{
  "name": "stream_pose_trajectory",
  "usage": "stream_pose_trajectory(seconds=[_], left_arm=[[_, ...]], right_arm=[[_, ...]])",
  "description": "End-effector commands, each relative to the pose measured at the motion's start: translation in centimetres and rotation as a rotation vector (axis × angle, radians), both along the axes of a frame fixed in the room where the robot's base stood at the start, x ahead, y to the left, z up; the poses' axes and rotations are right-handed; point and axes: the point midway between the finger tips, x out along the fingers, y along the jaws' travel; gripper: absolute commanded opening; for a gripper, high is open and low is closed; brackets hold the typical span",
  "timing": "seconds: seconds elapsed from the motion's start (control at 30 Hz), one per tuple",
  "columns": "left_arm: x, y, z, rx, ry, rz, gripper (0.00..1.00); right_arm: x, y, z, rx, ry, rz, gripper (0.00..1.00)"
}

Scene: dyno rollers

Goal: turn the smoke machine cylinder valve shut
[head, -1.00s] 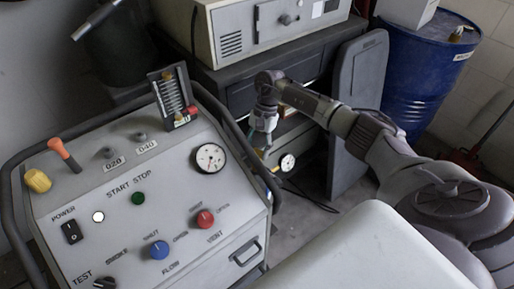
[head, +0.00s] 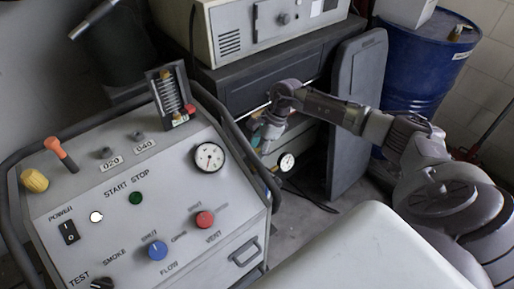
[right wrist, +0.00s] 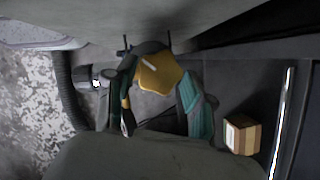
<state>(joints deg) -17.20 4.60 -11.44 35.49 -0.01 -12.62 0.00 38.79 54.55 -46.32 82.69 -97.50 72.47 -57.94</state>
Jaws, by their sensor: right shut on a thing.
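The smoke machine (head: 120,215) stands at the left in the head view, with its sloped grey control panel facing up. My right gripper (head: 268,138) is behind its right side, pointing down. In the right wrist view a yellow faceted valve knob (right wrist: 158,74) sits between the fingers of my right gripper (right wrist: 158,92), which is shut on it. A white line marks the knob's top. The cylinder below is mostly hidden. A small round gauge (head: 286,162) shows just right of the gripper. My left gripper is not in view.
A dark cabinet (head: 290,75) carrying a beige device (head: 270,30) stands behind. A grey upright panel (head: 358,115) and a blue drum (head: 415,75) stand right of it. The machine's dark tubular rail (head: 225,120) runs close to the gripper. A small box (right wrist: 241,135) lies at the right in the wrist view.

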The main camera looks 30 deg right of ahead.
Motion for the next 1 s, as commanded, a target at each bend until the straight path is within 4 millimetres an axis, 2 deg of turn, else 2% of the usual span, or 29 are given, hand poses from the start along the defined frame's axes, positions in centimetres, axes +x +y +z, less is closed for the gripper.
stream_pose_trajectory(seconds=[0.6,1.0], left_arm=[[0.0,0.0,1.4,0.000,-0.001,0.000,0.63],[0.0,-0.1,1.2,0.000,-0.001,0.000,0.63]], right_arm=[[-0.4,0.3,0.2,-0.001,-0.003,-0.582,0.19],[-0.5,0.6,0.0,0.000,-0.002,-0.961,0.19]])
